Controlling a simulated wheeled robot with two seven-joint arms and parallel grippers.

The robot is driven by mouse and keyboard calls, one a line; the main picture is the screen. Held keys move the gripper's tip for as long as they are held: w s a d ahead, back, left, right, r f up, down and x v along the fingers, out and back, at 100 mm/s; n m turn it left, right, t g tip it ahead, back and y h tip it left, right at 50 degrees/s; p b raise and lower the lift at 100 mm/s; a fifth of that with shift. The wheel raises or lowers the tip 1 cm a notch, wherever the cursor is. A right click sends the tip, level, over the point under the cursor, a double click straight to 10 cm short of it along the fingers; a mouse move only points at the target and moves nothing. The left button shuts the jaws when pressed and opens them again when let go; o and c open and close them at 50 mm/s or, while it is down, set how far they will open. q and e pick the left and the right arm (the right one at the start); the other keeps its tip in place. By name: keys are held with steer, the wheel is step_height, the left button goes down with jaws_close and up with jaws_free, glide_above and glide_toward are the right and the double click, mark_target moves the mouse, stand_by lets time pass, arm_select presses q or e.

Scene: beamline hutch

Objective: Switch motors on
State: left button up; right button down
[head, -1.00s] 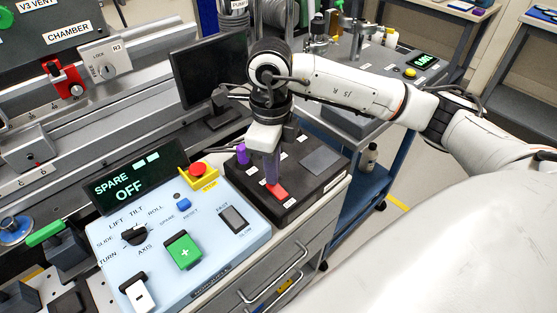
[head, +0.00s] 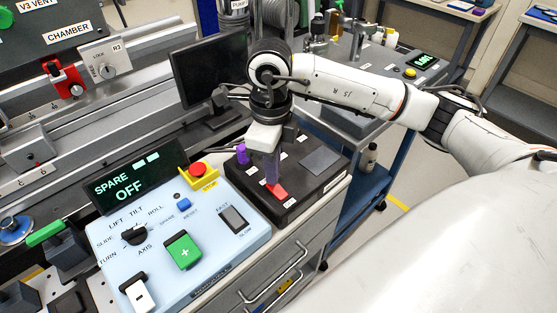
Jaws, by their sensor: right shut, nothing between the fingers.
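The light blue control panel (head: 215,258) sits at the lower left with a black rotary knob (head: 136,235), a green plus rocker (head: 183,250), a white rocker (head: 139,294), a dark fast/slow switch (head: 234,219) and a red stop button (head: 198,169) on yellow. Its display (head: 133,183) reads "SPARE OFF". Behind it to the right is a black box (head: 310,184) with a red switch (head: 277,190) and a purple knob (head: 242,153). My right gripper (head: 272,181) points down, shut and empty, with its tips at the red switch; I cannot tell whether they touch. My left gripper is not in view.
A dark monitor (head: 208,70) stands behind the black box. A cart (head: 352,150) with instruments stands to the right. The chamber rail with a red lock (head: 66,80) runs along the left. Grey drawers (head: 272,268) are below the panel.

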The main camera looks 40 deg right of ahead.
steer(key=shift+f+b, duration=0.8)
steer(key=shift+f, duration=0.1)
stand_by(0.8)
steer(key=shift+r+p, duration=2.35)
steer(key=shift+r, duration=1.25)
